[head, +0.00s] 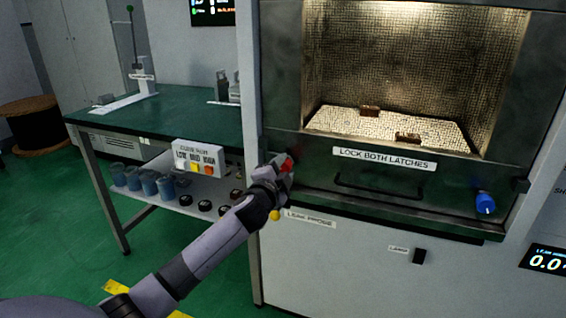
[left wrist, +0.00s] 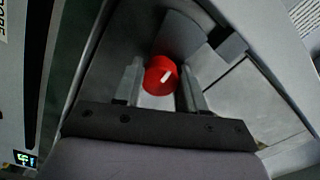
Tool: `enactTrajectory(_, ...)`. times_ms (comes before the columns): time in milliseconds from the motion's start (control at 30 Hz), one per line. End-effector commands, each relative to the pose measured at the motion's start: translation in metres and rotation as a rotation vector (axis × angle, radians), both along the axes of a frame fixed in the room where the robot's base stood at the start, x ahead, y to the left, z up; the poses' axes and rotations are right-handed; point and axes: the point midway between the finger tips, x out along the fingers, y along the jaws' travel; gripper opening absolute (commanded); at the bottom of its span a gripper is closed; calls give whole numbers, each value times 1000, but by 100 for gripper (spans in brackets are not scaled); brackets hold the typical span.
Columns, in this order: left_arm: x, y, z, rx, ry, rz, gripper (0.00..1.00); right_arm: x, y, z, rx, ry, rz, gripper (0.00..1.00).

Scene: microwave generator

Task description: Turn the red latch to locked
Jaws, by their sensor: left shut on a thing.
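The red latch (left wrist: 161,75) is a round knob with a white mark on its face, on the dark front panel of the microwave chamber. In the head view the red latch (head: 287,165) shows partly behind my left gripper (head: 283,167), at the left end of the panel. My left gripper (left wrist: 161,88) is shut on the red latch, with one finger on each side of it. The blue latch (head: 485,203) is at the right end of the panel. My right gripper is not in view.
A sign (head: 384,159) reading "LOCK BOTH LATCHES" is above a dark handle (head: 380,187). A yellow knob (head: 274,215) is just below my gripper. A green-topped bench (head: 180,112) with a shelf of blue cups (head: 149,183) stands left of the chamber.

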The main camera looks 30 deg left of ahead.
Motion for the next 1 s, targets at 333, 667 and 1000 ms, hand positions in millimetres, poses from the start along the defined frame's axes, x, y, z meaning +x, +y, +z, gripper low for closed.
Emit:
enactTrajectory(333, 0, 0, 1, 311, 77, -1, 10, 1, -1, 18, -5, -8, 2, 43)
enactTrajectory(667, 0, -1, 0, 518, 125, -1, 10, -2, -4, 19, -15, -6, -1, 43)
enactTrajectory(1000, 0, 0, -1, 604, 146, -1, 10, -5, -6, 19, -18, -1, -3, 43)
